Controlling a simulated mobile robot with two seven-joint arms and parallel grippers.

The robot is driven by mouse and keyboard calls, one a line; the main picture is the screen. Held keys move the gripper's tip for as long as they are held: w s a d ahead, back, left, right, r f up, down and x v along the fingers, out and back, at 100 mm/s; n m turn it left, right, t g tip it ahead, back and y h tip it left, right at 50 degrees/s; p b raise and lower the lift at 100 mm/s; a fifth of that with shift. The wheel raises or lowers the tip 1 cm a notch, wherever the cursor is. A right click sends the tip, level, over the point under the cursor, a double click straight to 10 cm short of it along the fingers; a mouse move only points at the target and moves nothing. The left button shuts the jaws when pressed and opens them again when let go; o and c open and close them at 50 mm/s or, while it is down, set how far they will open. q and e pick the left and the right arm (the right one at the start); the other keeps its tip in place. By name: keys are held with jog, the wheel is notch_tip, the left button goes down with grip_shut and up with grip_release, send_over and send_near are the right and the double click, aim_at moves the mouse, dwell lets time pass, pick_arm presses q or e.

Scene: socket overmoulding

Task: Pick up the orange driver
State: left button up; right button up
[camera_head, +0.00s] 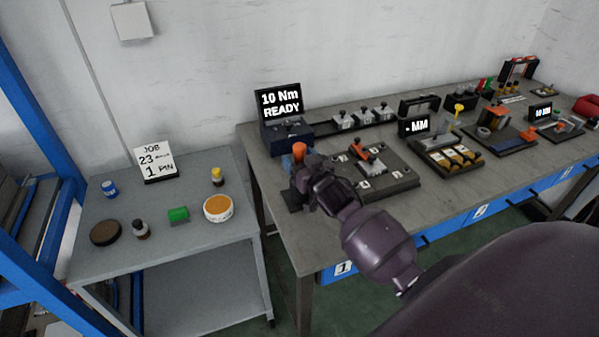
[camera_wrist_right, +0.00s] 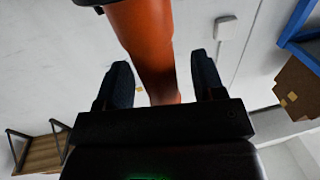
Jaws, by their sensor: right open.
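The orange driver (camera_head: 299,149) stands upright at the left end of the long workbench. Only its orange top shows in the head view; my right gripper hides much of the rest. My right gripper (camera_head: 301,164) is at the driver, just below its top. In the right wrist view, the orange handle (camera_wrist_right: 148,45) lies between the two dark fingers of my right gripper (camera_wrist_right: 160,65). The fingers are apart, with a gap visible on each side of the handle. My left gripper is not in view.
A "10 Nm READY" display (camera_head: 281,101) stands behind the driver. A fixture plate (camera_head: 390,184) lies close to the right of my gripper. The lower grey side table (camera_head: 150,245) at left holds a job sign, an orange-topped tub (camera_head: 218,208), a green cylinder and small bottles.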

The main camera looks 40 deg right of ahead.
jog(key=shift+w, duration=0.85)
jog(key=c, duration=1.1)
grip_shut()
jog(key=shift+r, duration=0.15)
